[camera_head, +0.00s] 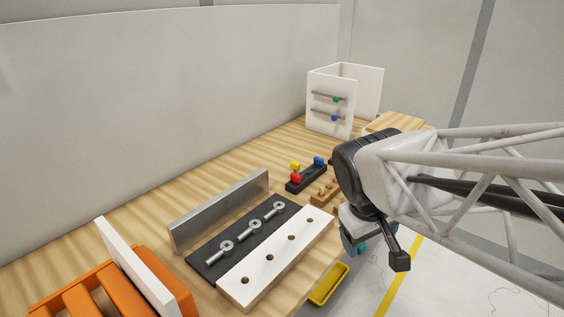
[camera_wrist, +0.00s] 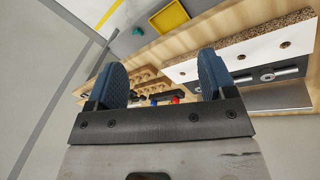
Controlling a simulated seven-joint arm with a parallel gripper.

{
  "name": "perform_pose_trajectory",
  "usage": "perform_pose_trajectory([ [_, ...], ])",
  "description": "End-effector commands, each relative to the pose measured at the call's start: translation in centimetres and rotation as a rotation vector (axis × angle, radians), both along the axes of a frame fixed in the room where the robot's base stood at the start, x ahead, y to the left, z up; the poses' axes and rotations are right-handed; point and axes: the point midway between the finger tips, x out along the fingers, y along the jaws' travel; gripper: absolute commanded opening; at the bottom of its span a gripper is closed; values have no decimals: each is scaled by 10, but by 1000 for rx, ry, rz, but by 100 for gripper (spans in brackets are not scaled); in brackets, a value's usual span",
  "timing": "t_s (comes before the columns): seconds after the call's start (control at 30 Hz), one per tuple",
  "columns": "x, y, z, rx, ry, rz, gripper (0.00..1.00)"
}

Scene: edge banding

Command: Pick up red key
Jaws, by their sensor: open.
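The red key (camera_head: 297,178) stands in a black holder (camera_head: 307,181) on the wooden bench, with a yellow key (camera_head: 295,166) and a blue key (camera_head: 319,161) beside it. In the wrist view a small red piece, likely the red key (camera_wrist: 175,100), shows low between the fingers, partly hidden by the gripper body. My gripper (camera_wrist: 161,70) has its two blue fingers apart with nothing between the tips. In the head view my gripper (camera_head: 355,246) hangs near the bench's front edge, to the right of and nearer than the red key, and not touching it.
A wooden block with holes (camera_head: 327,190) stands by the black holder. A drilled white board (camera_head: 278,258), a dark mat with metal fasteners (camera_head: 254,224) and a metal plate (camera_head: 220,209) lie left. A yellow tray (camera_head: 328,285) is below the front edge.

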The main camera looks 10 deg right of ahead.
Motion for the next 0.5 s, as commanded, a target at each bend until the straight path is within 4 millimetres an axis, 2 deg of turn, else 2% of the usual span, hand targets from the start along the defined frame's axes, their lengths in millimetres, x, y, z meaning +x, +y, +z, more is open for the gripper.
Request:
perform_pose_trajectory([
  [0.3, 77, -11, -9, -269, 115, 306, 77],
  [0.5, 128, -12, -18, -434, 189, 502, 77],
])
